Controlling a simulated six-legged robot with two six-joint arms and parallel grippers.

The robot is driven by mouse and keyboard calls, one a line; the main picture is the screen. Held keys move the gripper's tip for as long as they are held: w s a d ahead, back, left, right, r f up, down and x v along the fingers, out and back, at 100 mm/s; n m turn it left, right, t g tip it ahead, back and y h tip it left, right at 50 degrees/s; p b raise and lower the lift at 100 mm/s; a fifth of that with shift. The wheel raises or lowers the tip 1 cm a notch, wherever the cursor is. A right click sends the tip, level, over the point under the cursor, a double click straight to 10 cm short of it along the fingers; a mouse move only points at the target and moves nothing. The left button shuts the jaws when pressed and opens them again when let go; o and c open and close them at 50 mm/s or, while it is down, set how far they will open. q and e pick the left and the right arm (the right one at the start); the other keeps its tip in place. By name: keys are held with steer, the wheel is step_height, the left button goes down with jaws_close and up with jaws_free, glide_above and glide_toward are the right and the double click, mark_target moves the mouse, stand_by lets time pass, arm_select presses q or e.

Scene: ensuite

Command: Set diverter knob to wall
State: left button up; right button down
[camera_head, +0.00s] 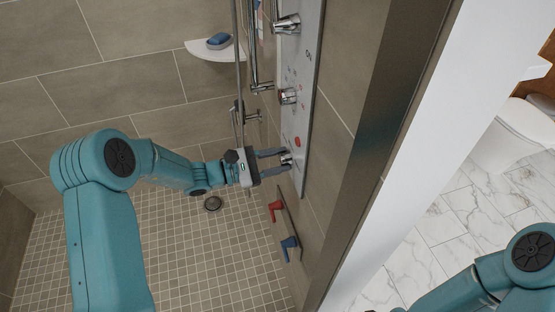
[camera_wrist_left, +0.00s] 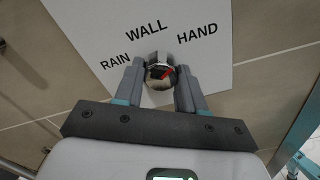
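The diverter knob (camera_wrist_left: 158,73) is a small chrome knob on the white shower panel (camera_wrist_left: 80,15). RAIN, WALL and HAND are printed around it, with WALL between the other two. In the head view the left gripper (camera_head: 287,159) is at the low end of the panel, around the knob. My right gripper is out of view.
Two chrome knobs, an upper one (camera_head: 286,23) and a lower one (camera_head: 288,96), are higher on the panel. Red (camera_head: 276,209) and blue (camera_head: 290,243) handles are below it. A corner shelf (camera_head: 208,50) holds a blue soap item.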

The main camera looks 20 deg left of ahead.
arm_select(q)
steer(key=shift+n, duration=0.4)
steer(key=n+p, duration=0.1)
steer(key=n, duration=0.3)
steer(key=shift+r+n+p, duration=0.1)
steer(key=shift+n+p, duration=0.2)
steer(key=shift+n, duration=0.1)
steer(key=n+p, duration=0.2)
steer(key=n, duration=0.3)
steer(key=shift+n, duration=0.7)
steer(key=o, duration=1.1)
steer(key=shift+c, duration=0.2)
steer(key=shift+s, duration=0.1)
steer(key=b+v, duration=0.2)
steer(key=v, duration=1.4)
